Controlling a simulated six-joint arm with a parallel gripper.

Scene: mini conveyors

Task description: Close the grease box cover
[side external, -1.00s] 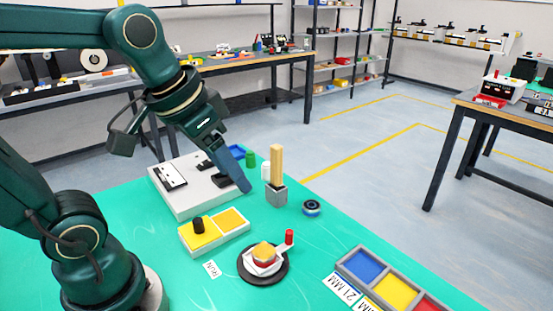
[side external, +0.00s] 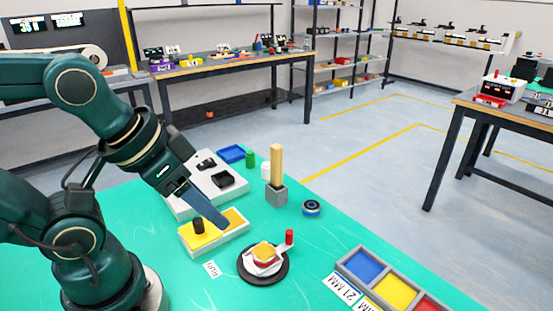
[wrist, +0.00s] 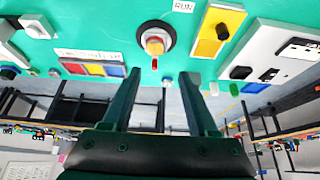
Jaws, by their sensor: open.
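The grease box (side external: 218,244) is a low white box with yellow on top, on the green table. A black knob (side external: 198,225) stands on its left part, which looks like the yellow cover (side external: 208,238). The right part shows a separate yellow area, partly hidden by my finger. My gripper (side external: 220,224) is open and empty; in the side view its fingers overlap the box's right part, and contact is unclear there. In the wrist view, the box (wrist: 207,46) and knob (wrist: 222,31) lie up and right of my fingertips (wrist: 161,75), apart from them.
A white panel with black blocks (side external: 224,181) stands behind the box. A wooden handle (side external: 276,163) rises from a grey block to the right. A black turntable (side external: 249,277) with a red peg (side external: 289,237) sits in front. Colored bins (side external: 362,268) stand at front right.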

